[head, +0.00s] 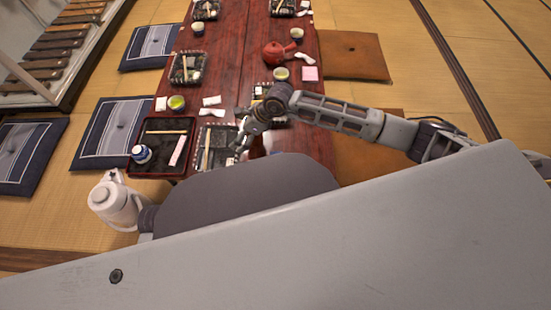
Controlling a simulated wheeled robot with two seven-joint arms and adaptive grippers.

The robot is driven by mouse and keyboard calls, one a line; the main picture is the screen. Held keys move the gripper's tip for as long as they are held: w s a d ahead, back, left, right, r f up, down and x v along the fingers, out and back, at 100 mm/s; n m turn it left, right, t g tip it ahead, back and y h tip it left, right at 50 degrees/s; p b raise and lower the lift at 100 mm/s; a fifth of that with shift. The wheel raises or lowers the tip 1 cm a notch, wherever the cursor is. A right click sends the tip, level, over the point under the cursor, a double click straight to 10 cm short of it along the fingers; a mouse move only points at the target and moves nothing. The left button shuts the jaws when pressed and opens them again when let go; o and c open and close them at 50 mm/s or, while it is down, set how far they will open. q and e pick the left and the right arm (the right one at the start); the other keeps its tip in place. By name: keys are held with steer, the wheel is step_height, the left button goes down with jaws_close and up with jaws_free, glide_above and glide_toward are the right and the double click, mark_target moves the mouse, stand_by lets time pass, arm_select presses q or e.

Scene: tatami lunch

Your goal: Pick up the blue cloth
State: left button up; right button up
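I cannot make out a blue cloth lying by itself in the head view. The clearest blue items are a small blue-and-white round vessel (141,154) on the dark tray and the blue striped cushions (112,130) on the floor. My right gripper (240,143) reaches in from the right over the near part of the table, above a black patterned mat (216,158). Its fingers are small and overlap the mat, so their opening is unclear. My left gripper is not in view.
The long red-brown table (232,60) carries mats, green tea bowls (177,103), white napkins (211,101), a red teapot (276,54) and a dark tray (148,171). Brown cushions (352,55) lie on the right. A shelf (55,50) stands at upper left.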

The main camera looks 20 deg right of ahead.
steer(key=s+d+f+n+g+h, duration=0.1)
steer(key=d+f+h, duration=0.25)
steer(key=d, duration=0.25)
steer(key=n+g+h, duration=0.1)
steer(key=g+h, duration=0.1)
steer(key=h, duration=0.2)
glide_above(278, 158)
steer(key=f, duration=0.1)
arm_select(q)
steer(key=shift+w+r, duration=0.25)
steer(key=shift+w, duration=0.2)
arm_select(e)
steer(key=shift+y, duration=0.25)
step_height(278, 158, down, 8)
steer(key=b, duration=0.2)
steer(key=shift+a+f+b, duration=0.1)
steer(key=shift+f+b, duration=0.1)
steer(key=shift+b, duration=0.2)
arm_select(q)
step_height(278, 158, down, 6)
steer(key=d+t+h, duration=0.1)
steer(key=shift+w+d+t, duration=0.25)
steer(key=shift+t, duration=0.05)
arm_select(e)
steer(key=shift+f, duration=0.1)
steer(key=shift+f, duration=0.1)
